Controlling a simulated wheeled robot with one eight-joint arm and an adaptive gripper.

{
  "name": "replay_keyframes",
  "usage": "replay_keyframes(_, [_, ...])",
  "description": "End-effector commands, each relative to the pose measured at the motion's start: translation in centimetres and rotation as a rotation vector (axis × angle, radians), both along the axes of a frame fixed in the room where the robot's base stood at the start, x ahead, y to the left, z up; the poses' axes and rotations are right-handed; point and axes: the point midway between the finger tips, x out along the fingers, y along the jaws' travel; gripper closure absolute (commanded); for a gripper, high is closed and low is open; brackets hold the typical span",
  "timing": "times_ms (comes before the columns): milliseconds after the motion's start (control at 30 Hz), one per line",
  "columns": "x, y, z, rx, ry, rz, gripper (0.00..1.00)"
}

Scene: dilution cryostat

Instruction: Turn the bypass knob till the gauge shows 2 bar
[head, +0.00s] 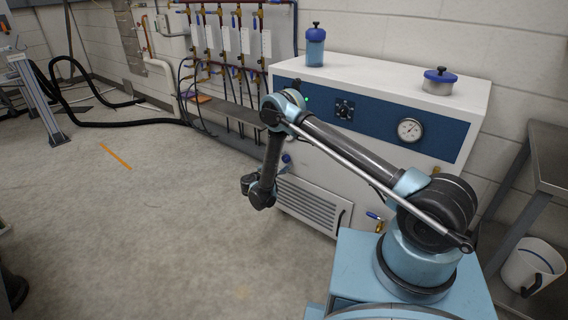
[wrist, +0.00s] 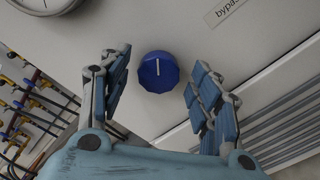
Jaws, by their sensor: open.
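The bypass knob (wrist: 158,72) is blue, round and faceted, with a pale pointer line that stands close to upright in the wrist view. My gripper (wrist: 160,60) is open, one finger on each side of the knob with a visible gap on both sides. A label (wrist: 229,11) reading "bypa" is cut off at the top right. A round gauge (wrist: 43,4) shows only its lower rim at the top left; its reading is out of view. In the head view a gauge (head: 410,130) sits on the blue panel, too small to read. My gripper cannot be made out there.
The white cabinet (head: 378,80) carries a blue-lidded bottle (head: 315,48) and a lidded pot (head: 438,82) on top. A grille (head: 312,205) is low on its front. Pipes and valves (head: 232,45) line the wall at left. The floor at left is largely clear.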

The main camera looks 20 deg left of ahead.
Motion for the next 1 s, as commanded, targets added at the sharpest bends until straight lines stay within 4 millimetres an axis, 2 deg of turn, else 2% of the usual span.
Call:
replay_keyframes(300, [-5.4, 2.4, -0.1, 0.000, 0.001, 0.005, 0.43])
replay_keyframes(500, [-8.3, 3.6, -0.1, -0.001, 0.001, 0.003, 0.43])
replay_keyframes(700, [-9.8, 4.2, -0.1, 0.000, 0.002, 0.003, 0.43])
replay_keyframes(1000, [-10.0, 4.2, -0.1, 0.000, 0.002, 0.001, 0.43])
